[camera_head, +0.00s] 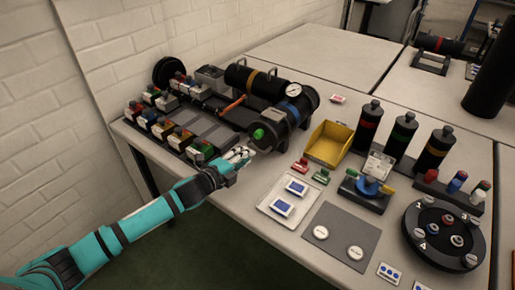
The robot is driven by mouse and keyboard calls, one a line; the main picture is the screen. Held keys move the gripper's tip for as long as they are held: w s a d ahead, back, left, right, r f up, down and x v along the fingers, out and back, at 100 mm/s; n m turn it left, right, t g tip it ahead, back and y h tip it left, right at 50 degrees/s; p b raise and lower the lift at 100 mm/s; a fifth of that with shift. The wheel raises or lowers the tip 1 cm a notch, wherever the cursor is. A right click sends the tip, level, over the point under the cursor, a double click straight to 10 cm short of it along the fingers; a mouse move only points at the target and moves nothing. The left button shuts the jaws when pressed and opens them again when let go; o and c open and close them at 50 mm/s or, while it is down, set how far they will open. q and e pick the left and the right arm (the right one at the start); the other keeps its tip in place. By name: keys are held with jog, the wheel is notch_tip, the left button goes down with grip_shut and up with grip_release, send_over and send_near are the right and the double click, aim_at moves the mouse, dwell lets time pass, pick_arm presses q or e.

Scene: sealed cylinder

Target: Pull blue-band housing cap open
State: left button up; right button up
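The blue-band housing is a black cylinder lying on the table, with a blue band (291,110) around it. Its black end cap (268,142) faces the front left and carries a green knob (258,133). The cap appears seated on the cylinder. My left gripper (246,154) is just in front of and below the knob, at the table's front edge. It looks apart from the cap, though the gap is hard to judge. Its fingers are too small to tell whether they are open or shut. My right gripper is not in view.
Racks of small coloured parts (185,139) lie left. A yellow bin (329,142), a white tray (277,218) and a black turntable (442,244) are to the right. A white wall borders the left.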

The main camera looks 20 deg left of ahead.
aim_at(258, 149)
pick_arm(q)
jog(key=x, duration=0.7)
grip_shut()
dwell(0.3)
